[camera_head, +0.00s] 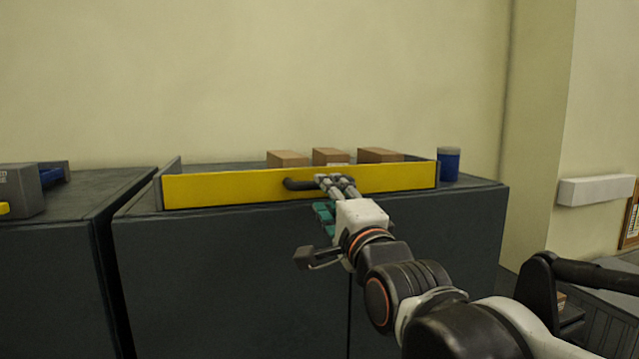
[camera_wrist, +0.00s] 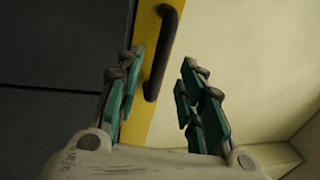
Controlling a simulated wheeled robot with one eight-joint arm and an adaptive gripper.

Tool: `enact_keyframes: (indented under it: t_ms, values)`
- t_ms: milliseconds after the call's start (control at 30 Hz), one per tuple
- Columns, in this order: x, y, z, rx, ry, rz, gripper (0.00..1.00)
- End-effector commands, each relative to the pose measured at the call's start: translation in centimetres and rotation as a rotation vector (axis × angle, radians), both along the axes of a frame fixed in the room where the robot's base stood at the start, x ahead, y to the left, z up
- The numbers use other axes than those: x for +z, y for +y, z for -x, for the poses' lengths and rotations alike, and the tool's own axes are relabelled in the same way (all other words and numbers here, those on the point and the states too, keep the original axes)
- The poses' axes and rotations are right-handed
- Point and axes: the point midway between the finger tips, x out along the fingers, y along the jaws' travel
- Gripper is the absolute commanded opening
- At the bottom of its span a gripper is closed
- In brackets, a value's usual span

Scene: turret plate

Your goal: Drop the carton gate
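The carton gate (camera_head: 230,188) is a long yellow panel standing upright along the front edge of a dark cabinet top. A dark bar handle (camera_head: 298,184) sits near its middle; its right end is hidden behind my fingers. My gripper (camera_head: 335,180) is at the handle's right part, in front of the gate. In the wrist view my gripper (camera_wrist: 163,64) is open, its green-padded fingers spread, with the handle (camera_wrist: 160,60) appearing between them, closer to the left finger. I cannot tell whether a finger touches it. The yellow gate (camera_wrist: 143,30) runs behind the handle.
Several brown cartons (camera_head: 330,156) stand behind the gate. A blue can (camera_head: 448,164) stands just right of the gate's end on the cabinet top (camera_head: 478,184). Another cabinet (camera_head: 50,250) with a grey device (camera_head: 22,190) is at the left. A wall rises behind.

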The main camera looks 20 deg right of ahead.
Motion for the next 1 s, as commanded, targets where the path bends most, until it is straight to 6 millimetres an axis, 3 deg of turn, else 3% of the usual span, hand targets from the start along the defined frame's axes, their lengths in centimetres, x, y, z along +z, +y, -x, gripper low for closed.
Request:
enact_keyframes:
  t_ms: [400,867,1000]
  values:
    - [1.0,0.0,-4.8,0.0,0.0,0.001,0.35]
    - [1.0,0.0,-5.6,0.0,0.0,0.0,0.35]
    - [1.0,0.0,-5.6,0.0,0.0,0.0,0.08]
